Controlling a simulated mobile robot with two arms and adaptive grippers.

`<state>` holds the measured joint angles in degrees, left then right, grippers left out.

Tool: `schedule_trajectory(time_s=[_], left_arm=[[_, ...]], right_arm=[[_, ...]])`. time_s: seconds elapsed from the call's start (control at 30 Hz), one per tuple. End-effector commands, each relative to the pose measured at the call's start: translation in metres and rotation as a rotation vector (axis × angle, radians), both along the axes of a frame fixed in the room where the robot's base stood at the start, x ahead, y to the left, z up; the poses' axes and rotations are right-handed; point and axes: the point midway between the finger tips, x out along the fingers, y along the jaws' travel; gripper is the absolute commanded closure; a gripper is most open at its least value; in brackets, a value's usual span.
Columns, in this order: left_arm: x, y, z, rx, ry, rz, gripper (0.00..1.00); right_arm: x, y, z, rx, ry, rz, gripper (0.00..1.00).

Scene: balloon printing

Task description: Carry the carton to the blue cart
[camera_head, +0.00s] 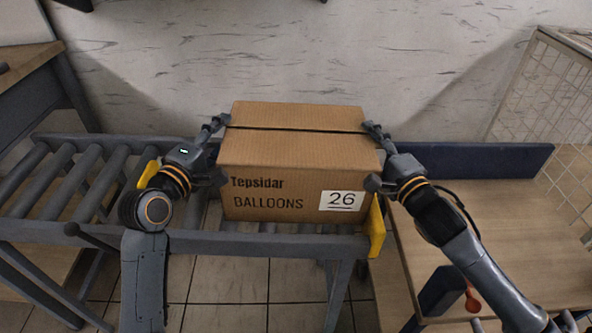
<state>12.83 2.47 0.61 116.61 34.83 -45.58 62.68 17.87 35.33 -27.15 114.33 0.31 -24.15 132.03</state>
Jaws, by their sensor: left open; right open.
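The brown carton (290,160), marked "Tepsidar BALLOONS" with a white "26" label, sits upright and closed on the end of the grey roller conveyor. My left gripper (219,150) is open at the carton's left side. My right gripper (374,157) is open at its right side. The fingers of both are spread along the side walls, touching or very close; I cannot tell which. What seems to be the blue cart (500,225), with a wooden top and a dark blue raised edge at the back, stands at the right, its top bare where visible.
The roller conveyor (75,180) runs off to the left, its rollers empty there. A yellow end piece (376,228) stands at its right end beside the carton. A wire mesh rack (560,110) is at the far right. A wooden table (25,62) is at the upper left.

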Motion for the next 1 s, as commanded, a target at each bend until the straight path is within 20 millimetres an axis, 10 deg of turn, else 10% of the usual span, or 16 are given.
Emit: schedule_trajectory(time_s=[0.27, 0.53, 1.0], left_arm=[[0.001, 0.0, 0.0, 0.0, 0.0, 0.0, 0.5], [0.001, 0.0, 0.0, -0.001, 0.0, 0.0, 0.98], [0.001, 0.0, 0.01, -0.001, 0.0, 0.0, 0.98]], right_arm=[[0.001, 0.0, 0.0, 0.0, 0.0, 0.0, 0.5], [0.001, 0.0, 0.0, -0.001, 0.0, 0.0, 0.98], [0.001, 0.0, 0.011, -0.001, -0.002, 0.0, 0.99]])
